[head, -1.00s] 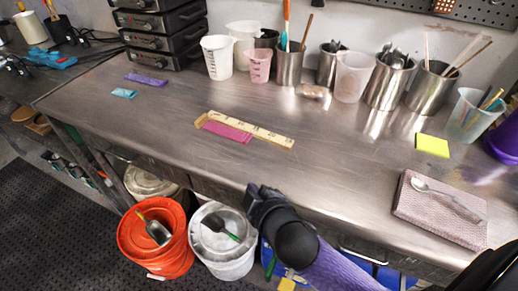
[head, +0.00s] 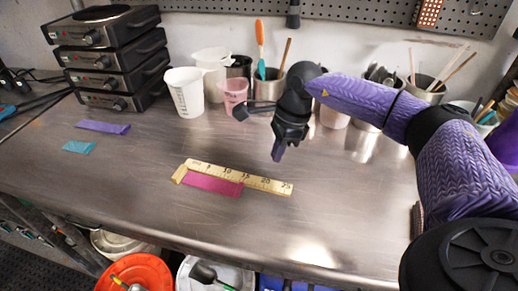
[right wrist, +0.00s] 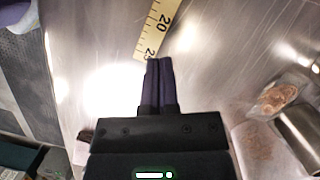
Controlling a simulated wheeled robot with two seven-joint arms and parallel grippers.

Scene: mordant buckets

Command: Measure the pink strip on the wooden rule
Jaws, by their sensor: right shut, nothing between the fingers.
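The wooden rule (head: 262,183) lies flat on the steel bench, with a raised wooden stop at its left end. The pink strip (head: 213,185) lies flat along the rule's front edge, its left end close to the stop; I cannot tell if they touch. Its right end lies near the middle of the rule. My right gripper (head: 278,156) is shut and empty, above the bench just behind the rule's right end. In the right wrist view the shut fingers (right wrist: 158,65) point at the rule's numbered end (right wrist: 152,35); the strip is out of that view. My left gripper is not in view.
A purple strip (head: 103,127) and a teal strip (head: 79,147) lie at the left. Stacked hot plates (head: 108,55), a white beaker (head: 186,93), a pink cup (head: 234,95) and steel pots line the back. The bench in front of the rule is clear.

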